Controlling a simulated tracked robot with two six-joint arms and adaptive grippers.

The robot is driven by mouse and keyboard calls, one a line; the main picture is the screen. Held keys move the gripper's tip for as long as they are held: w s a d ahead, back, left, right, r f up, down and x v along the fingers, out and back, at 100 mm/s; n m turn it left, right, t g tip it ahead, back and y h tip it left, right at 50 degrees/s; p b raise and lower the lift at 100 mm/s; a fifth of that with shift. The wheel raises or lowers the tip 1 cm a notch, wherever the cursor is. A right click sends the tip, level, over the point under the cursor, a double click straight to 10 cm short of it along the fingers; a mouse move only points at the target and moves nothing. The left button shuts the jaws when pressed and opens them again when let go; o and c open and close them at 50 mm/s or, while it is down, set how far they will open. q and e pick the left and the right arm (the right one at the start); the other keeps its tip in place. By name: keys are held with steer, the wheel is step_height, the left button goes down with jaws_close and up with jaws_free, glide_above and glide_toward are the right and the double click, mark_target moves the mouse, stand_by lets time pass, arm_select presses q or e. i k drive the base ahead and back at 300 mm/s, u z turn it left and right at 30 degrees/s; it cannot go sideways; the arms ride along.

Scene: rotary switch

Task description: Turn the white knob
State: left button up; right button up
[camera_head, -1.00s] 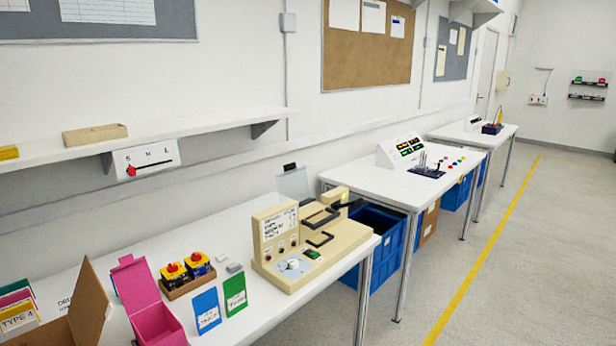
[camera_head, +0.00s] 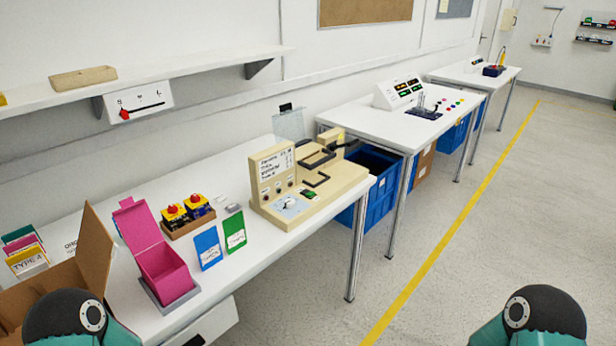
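The white knob (camera_head: 290,202) sits on a pale blue plate on the low front part of a beige machine (camera_head: 335,184). The machine stands near the right end of the nearest white table. The knob is small here, and its pointing direction cannot be made out. Parts of my two arms show at the bottom left and bottom right edges, well apart from the knob. Neither of my grippers is in view.
Left of the machine on the white table (camera_head: 262,245) stand a green card (camera_head: 234,231), a blue card (camera_head: 208,248), a tray with red-topped yellow buttons (camera_head: 187,213), a pink box (camera_head: 160,258) and a cardboard box (camera_head: 92,248). A blue bin (camera_head: 375,205) stands beyond the table's right end. The floor at right is clear.

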mark_target(290, 203)
steer(key=z, duration=0.95)
steer(key=i, duration=0.15)
steer(key=u, duration=2.45)
steer(key=i, duration=0.15)
steer(key=u, duration=1.2)
steer(key=k, duration=0.2)
steer(key=z, duration=0.6)
steer(key=k, duration=0.9)
steer(key=z, duration=1.45)
steer(key=i, duration=1.15)
steer(key=u, duration=0.75)
